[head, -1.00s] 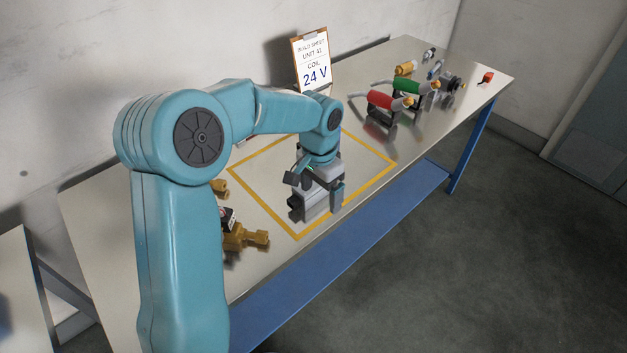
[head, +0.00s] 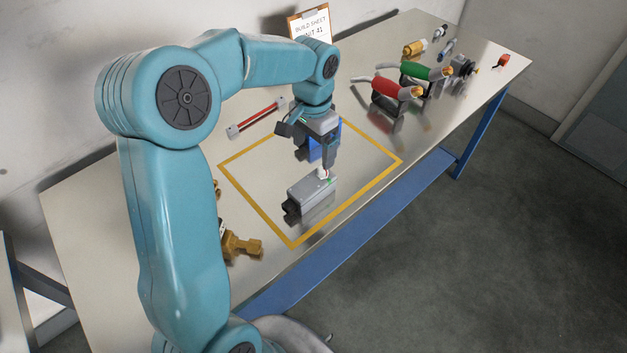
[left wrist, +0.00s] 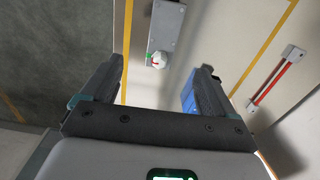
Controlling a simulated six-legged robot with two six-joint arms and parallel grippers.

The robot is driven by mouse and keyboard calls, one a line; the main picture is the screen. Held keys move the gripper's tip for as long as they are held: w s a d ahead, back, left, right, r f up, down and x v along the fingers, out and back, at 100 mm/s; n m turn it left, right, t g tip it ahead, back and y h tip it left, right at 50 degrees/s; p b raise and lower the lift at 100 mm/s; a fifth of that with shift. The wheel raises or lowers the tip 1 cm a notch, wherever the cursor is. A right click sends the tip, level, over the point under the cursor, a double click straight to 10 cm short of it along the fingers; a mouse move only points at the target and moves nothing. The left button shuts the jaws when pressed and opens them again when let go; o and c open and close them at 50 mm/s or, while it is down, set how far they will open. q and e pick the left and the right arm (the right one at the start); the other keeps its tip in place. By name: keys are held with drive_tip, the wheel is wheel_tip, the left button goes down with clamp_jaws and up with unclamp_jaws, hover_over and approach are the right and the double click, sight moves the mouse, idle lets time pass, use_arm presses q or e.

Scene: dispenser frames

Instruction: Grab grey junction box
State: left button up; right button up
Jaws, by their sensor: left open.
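The grey junction box (head: 312,194) lies on the bench inside the yellow outline, with a black part at its near-left end and a small white fitting at its far end. My left gripper (head: 317,160) is open and empty, just beyond the far end of the box, fingers pointing down. In the left wrist view the box (left wrist: 167,27) lies ahead of the jaws, its white-and-red fitting toward me, with a finger to either side of its line. The box is not between the fingers. My right gripper does not show.
A blue block (head: 315,150) stands by my left gripper, partly hidden; it also shows past the right finger (left wrist: 188,97). A red bar with grey ends (head: 257,119) lies behind. Brass fittings (head: 241,246) are near left. Red (head: 388,87) and green-handled (head: 426,71) items stand at right.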

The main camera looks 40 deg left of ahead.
use_arm(q)
hover_over(312, 183)
wheel_tip(312, 183, down, 8)
drive_tip(key=shift+d+r+p, duration=0.15)
drive_tip(key=shift+p, duration=0.25)
drive_tip(key=shift+s+f, duration=0.15)
drive_tip(key=shift+f, duration=0.4)
drive_tip(key=shift+s+f, duration=0.15)
drive_tip(key=shift+f, duration=0.7)
drive_tip(key=shift+w+f, duration=0.2)
drive_tip(key=shift+f, duration=0.15)
wheel_tip(312, 183, down, 4)
drive_tip(key=shift+r+p, duration=0.1)
drive_tip(key=shift+p, duration=0.75)
drive_tip(key=shift+a+f, duration=0.2)
drive_tip(key=shift+f, duration=0.3)
drive_tip(key=shift+w+d, duration=0.1)
drive_tip(key=shift+w, duration=0.05)
drive_tip(key=shift+c, duration=0.3)
